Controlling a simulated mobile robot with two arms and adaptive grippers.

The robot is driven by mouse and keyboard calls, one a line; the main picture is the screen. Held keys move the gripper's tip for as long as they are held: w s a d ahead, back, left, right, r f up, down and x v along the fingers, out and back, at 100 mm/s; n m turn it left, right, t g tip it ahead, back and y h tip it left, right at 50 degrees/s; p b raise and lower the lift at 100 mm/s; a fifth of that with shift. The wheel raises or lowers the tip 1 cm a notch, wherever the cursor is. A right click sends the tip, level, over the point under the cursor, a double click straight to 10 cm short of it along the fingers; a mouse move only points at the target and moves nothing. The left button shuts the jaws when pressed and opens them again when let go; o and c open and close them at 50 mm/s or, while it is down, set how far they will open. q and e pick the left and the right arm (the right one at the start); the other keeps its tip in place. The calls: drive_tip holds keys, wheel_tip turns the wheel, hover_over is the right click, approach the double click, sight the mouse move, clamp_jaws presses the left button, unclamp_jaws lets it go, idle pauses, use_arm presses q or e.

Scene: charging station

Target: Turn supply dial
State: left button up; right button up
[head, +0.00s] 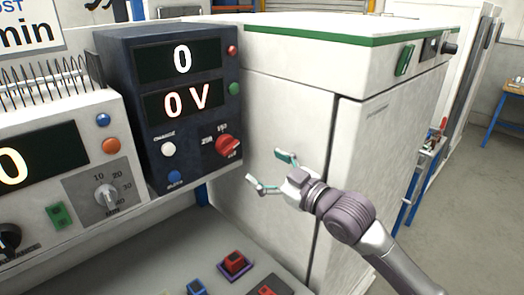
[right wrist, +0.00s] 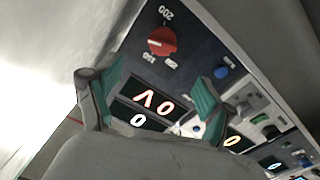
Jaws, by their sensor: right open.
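The supply dial (head: 228,146) is a red knob at the lower right of the dark blue supply unit (head: 125,110), whose two displays read 0 and 0 V. In the right wrist view the red dial (right wrist: 162,41) shows beyond the fingertips, with number marks around it. My right gripper (head: 268,170) is open and empty, with teal finger pads. It is to the right of and slightly below the dial, apart from it. In the right wrist view its fingers (right wrist: 152,95) are spread wide. My left gripper is not in view.
A white instrument (head: 85,185) with a grey knob (head: 106,195) and several buttons stands left of the supply. A large white cabinet (head: 262,120) is behind my right gripper. Red and blue connectors (head: 234,262) sit on the bench surface below.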

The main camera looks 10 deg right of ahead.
sight(231, 147)
drive_tip(key=p+x, duration=0.3)
drive_tip(key=x, duration=0.9)
drive_tip(key=shift+a+r+p, duration=0.15)
drive_tip(key=shift+a+p, duration=0.15)
drive_tip(key=shift+p, duration=0.1)
drive_tip(key=shift+w+a, duration=0.45)
drive_tip(key=shift+w, duration=0.15)
drive_tip(key=c, duration=1.2)
drive_tip(key=shift+o, duration=0.2)
